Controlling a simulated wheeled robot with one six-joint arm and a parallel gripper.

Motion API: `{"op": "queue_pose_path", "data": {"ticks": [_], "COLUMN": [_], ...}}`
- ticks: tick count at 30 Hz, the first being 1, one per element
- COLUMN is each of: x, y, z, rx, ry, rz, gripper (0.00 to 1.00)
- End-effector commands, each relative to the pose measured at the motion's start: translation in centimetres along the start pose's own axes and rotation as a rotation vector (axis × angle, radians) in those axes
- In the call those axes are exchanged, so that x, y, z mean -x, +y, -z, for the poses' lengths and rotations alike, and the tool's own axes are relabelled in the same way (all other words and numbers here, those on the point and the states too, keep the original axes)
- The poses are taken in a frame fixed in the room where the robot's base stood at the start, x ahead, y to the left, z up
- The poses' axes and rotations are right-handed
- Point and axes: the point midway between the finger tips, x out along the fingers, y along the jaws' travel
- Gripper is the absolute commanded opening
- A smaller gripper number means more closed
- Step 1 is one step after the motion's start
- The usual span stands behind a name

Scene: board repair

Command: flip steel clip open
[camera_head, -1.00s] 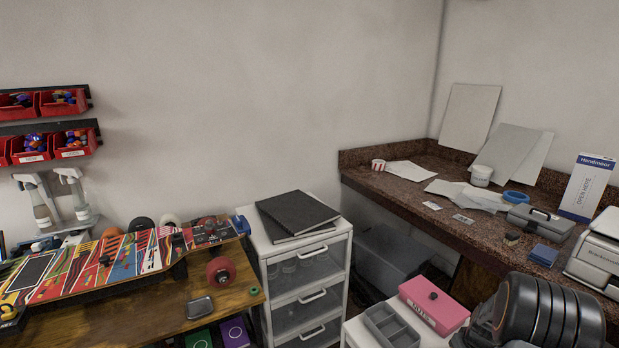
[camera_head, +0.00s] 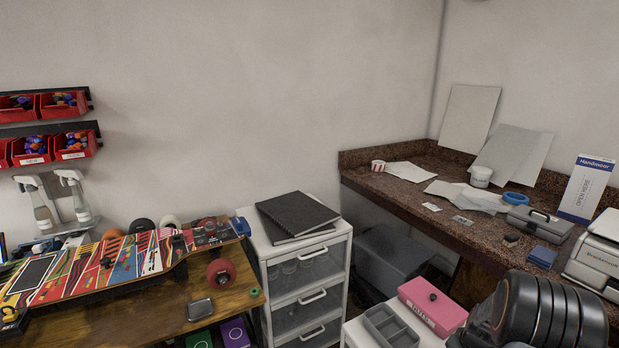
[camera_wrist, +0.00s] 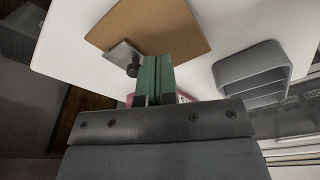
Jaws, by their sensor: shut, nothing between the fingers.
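The steel clip (camera_wrist: 123,55) is a small grey metal piece at the near left edge of a brown clipboard (camera_wrist: 165,25) in the wrist view. A dark round knob (camera_wrist: 132,70) shows at the clip's lower edge; I cannot tell whether it belongs to the clip. My gripper (camera_wrist: 155,60) has green fingers, closed together and empty. Their tips overlap the board's near edge in the picture, just right of the clip. I cannot tell whether they touch it. The clip and clipboard cannot be made out in the head view, where my dark arm fills the lower right.
A grey divided tray (camera_head: 388,326) and a pink box (camera_head: 433,307) stand on a white cabinet top (camera_head: 355,330). The tray is right of my fingers in the wrist view (camera_wrist: 250,75). A drawer unit (camera_head: 305,270) stands to the left, a stone counter (camera_head: 420,205) behind.

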Motion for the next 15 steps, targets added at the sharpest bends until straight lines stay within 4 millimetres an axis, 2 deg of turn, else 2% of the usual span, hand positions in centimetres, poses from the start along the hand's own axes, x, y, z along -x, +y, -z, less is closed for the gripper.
{"op": "queue_pose_path", "data": {"ticks": [15], "x": [4.3], "y": [0.0], "z": [0.7], "rx": [0.000], "ry": [0.001], "rz": [-0.001], "gripper": [0.00]}}
